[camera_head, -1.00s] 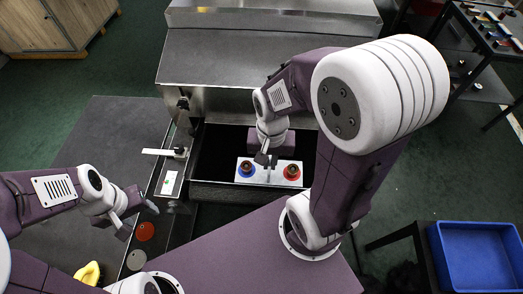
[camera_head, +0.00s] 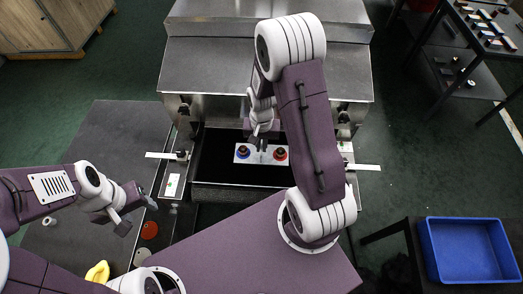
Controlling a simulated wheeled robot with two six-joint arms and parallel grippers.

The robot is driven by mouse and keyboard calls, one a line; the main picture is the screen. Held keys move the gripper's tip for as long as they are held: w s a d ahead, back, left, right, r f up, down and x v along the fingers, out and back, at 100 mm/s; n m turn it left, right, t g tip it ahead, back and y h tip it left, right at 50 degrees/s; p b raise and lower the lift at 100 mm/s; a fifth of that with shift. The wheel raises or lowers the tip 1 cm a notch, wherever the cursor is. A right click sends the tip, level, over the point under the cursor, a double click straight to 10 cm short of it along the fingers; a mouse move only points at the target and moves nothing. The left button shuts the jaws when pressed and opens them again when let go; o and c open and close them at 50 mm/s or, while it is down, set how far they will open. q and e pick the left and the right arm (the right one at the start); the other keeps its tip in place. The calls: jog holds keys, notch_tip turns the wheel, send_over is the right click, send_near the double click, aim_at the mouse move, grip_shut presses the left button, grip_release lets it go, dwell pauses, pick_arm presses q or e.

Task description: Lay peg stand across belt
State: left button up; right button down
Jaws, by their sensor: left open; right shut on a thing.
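The peg stand (camera_head: 263,158) is a pale flat plate with a blue peg near its left end and a red peg near its right end. It lies crosswise over the dark belt (camera_head: 216,150) at the dryer's mouth. I cannot tell if it touches the belt. My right gripper (camera_head: 262,143) reaches down from above and is shut on the stand's middle, between the two pegs; its fingertips are partly hidden. My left gripper (camera_head: 138,212) is open and empty over the left side, well apart from the stand.
The steel dryer (camera_head: 215,65) stands behind the belt. White bars (camera_head: 166,155) stick out on both sides. A red disc (camera_head: 149,230) and a yellow object (camera_head: 97,272) lie at lower left. A blue tray (camera_head: 428,250) is at lower right.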

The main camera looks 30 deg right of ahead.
aim_at(261, 151)
notch_tip(261, 151, down, 3)
jog(key=shift+f, duration=0.15)
jog(key=shift+w+f, duration=0.1)
jog(key=shift+f, duration=0.25)
jog(key=shift+f, duration=0.1)
jog(key=c, duration=1.5)
grip_release()
jog(key=shift+c, duration=0.2)
